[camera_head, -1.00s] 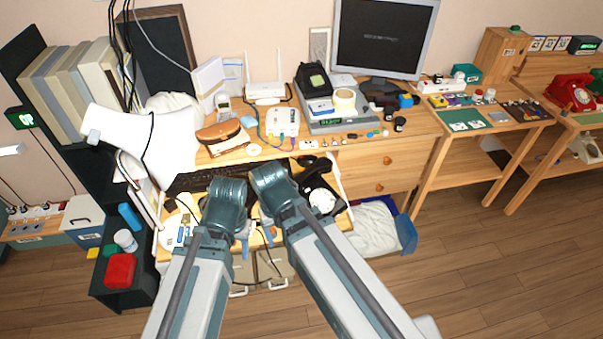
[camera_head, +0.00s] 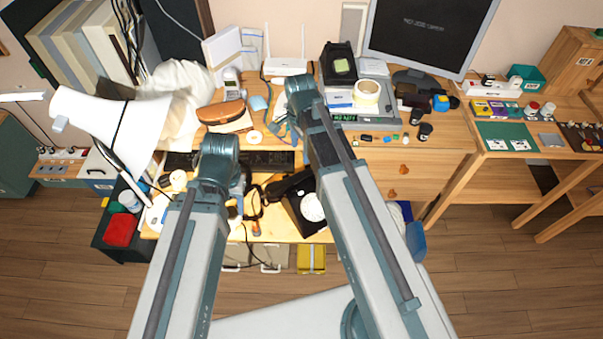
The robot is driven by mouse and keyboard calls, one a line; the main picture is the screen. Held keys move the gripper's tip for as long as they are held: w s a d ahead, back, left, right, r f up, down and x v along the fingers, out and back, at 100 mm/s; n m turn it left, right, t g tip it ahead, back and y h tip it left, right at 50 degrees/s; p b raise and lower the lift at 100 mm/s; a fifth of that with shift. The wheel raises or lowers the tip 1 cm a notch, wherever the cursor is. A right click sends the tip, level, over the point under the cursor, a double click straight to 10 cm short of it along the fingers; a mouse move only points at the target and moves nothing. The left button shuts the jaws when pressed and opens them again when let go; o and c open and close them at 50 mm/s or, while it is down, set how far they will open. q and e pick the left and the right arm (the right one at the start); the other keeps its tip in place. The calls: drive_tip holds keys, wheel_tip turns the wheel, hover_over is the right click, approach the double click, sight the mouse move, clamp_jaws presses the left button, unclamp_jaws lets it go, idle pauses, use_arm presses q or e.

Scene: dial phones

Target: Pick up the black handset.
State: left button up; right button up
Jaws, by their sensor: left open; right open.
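A black dial phone (camera_head: 301,212) with a white dial sits on the pull-out shelf of the desk, between my two arms. The black handset (camera_head: 287,186) appears to lie across its top at the back; my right arm hides part of it. My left gripper (camera_head: 238,192) is open and points down over the shelf, left of the phone, with its fingers mostly hidden behind the wrist. My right gripper (camera_head: 290,127) is open and is over the desk top, beyond the phone and apart from the handset. Its fingertips are partly hidden.
A black keyboard (camera_head: 265,160) lies behind the phone. A brown case (camera_head: 221,113), a white router (camera_head: 285,67) and a tape roll (camera_head: 367,92) stand on the desk. A white lamp (camera_head: 110,125) reaches in at left. The desk top's right front is fairly clear.

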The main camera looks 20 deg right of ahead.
sight(301, 175)
wheel_tip(301, 175, down, 14)
drive_tip(key=b, duration=1.4)
drive_tip(key=shift+r, duration=0.1)
clamp_jaws()
